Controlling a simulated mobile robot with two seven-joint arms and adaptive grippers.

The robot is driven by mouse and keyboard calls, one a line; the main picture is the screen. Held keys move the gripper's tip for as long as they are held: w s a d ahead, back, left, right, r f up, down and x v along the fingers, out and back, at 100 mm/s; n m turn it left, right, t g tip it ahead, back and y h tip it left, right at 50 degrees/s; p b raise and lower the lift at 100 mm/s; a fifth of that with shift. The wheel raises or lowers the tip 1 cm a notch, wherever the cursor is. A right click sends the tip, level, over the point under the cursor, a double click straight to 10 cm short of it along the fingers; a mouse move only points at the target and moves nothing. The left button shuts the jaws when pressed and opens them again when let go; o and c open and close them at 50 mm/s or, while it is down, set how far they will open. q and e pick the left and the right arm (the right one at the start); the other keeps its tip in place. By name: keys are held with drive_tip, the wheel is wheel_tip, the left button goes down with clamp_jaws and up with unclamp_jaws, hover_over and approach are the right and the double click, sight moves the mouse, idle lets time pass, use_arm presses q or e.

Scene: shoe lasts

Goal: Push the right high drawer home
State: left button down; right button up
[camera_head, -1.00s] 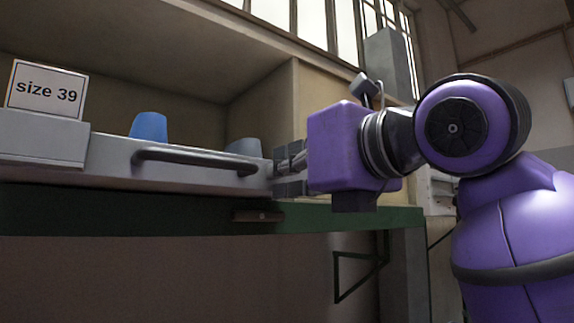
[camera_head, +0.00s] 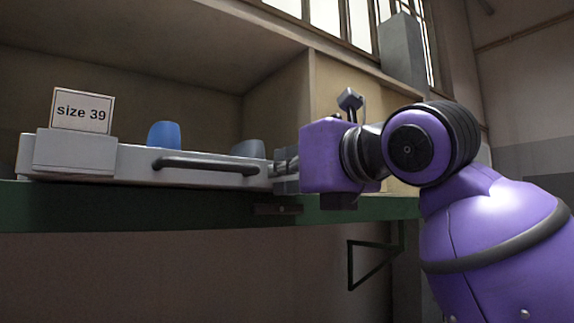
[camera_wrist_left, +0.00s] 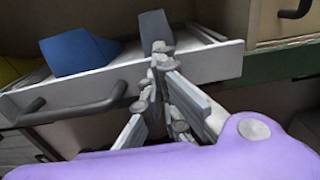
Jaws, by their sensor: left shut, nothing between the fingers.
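The drawer (camera_head: 135,165) has a pale grey front with a dark bar handle (camera_head: 207,166). It stands open, and in the left wrist view its front (camera_wrist_left: 205,66) and part of its inside show. A blue block-like piece (camera_head: 164,135) and a grey one (camera_head: 248,148) stick up inside it. My left gripper (camera_head: 276,170) is shut and empty, at the right end of the drawer front. In the left wrist view its fingertips (camera_wrist_left: 160,52) are against or just before the front, right of the handle; contact is unclear. My right gripper is not in view.
A "size 39" sign (camera_head: 83,110) stands on a grey block at the drawer's left. A green rail (camera_head: 130,212) runs beneath the drawer. Something yellow (camera_wrist_left: 14,69) shows at the left.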

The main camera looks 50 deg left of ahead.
sight(268, 184)
use_arm(q)
drive_tip(key=shift+a, duration=1)
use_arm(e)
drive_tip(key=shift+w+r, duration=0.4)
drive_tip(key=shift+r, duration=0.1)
use_arm(q)
drive_tip(key=shift+a+r+p, duration=0.15)
drive_tip(key=shift+a+p, duration=0.3)
drive_tip(key=shift+a, duration=0.4)
drive_tip(key=shift+w+a+p, duration=0.2)
drive_tip(key=shift+a+p, duration=0.1)
drive_tip(key=shift+a, duration=1.1)
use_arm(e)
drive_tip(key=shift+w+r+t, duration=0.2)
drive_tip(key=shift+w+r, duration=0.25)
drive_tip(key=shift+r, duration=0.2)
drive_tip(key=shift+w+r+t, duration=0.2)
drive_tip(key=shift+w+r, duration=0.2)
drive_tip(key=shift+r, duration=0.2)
use_arm(q)
drive_tip(key=s+d, duration=0.1)
drive_tip(key=d, duration=1.3)
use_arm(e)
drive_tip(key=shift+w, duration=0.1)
